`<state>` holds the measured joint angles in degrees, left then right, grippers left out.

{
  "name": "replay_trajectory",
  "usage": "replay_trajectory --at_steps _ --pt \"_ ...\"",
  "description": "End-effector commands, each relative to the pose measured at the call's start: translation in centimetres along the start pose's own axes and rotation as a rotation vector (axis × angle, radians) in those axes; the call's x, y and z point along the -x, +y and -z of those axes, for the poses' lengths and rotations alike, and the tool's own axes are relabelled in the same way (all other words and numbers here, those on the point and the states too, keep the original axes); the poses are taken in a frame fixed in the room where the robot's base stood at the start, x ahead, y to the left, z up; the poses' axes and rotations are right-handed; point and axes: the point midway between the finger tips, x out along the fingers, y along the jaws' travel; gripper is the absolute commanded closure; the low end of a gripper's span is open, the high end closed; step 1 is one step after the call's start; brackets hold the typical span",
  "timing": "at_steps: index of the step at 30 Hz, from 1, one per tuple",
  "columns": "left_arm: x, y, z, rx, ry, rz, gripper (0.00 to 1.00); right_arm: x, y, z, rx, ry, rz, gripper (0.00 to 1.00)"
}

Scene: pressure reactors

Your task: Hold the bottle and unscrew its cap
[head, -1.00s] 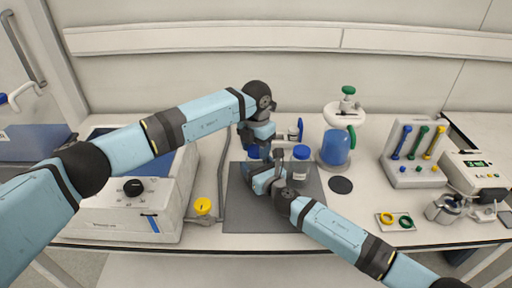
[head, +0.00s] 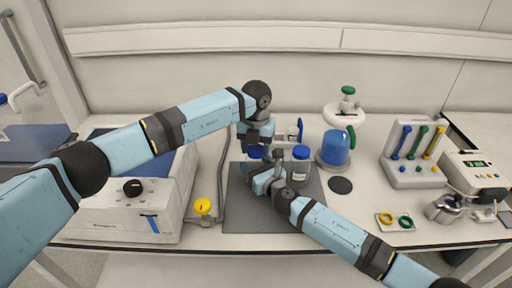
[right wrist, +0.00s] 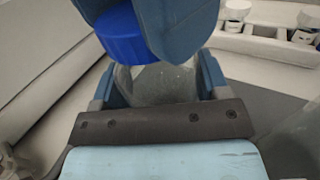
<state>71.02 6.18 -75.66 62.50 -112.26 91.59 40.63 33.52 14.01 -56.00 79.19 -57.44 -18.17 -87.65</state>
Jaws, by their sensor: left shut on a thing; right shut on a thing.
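In the right wrist view, a clear bottle (right wrist: 165,85) stands between the fingers of my right gripper (right wrist: 160,82), which is shut on it. A blue cap (right wrist: 122,36) shows above the bottle, between the blue fingers of my left gripper (right wrist: 140,22), which is shut on it. Whether the cap still sits on the bottle's neck cannot be told. In the head view, the blue cap (head: 254,152) shows under my left gripper (head: 260,150). My right gripper (head: 256,178) reaches in low from the right; the arms mostly hide the bottle there.
Another bottle with a blue cap (head: 300,168) stands close right on the dark mat (head: 260,215). A blue-bodied reactor (head: 335,146) stands behind it. The mat's front is clear.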

Motion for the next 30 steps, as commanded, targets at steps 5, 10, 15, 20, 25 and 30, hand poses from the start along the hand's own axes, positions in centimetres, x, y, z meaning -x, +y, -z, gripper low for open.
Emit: replay_trajectory --at_steps 5,10,15,20,25,30 --pt "0.6 0.0 0.0 0.000 -0.001 0.000 0.76 0.0 0.0 0.0 0.000 0.000 0.000 0.98" --pt "1.2 0.0 0.0 0.000 -0.001 -0.001 0.76 0.0 0.0 0.0 0.000 0.000 0.000 0.98" --pt "1.8 0.0 0.0 0.000 -0.001 -0.001 0.76 0.0 0.0 0.0 0.000 0.000 0.000 0.98" --pt "2.1 0.0 0.0 0.000 0.000 0.000 0.76 0.0 0.0 0.0 0.000 0.000 0.000 0.98" --pt "2.1 0.0 0.0 0.000 0.000 0.000 0.76 0.0 0.0 0.0 0.000 0.000 0.000 0.98" --pt "2.4 0.0 0.0 0.000 -0.001 0.000 0.76 0.0 0.0 0.0 0.000 0.000 0.000 0.98"
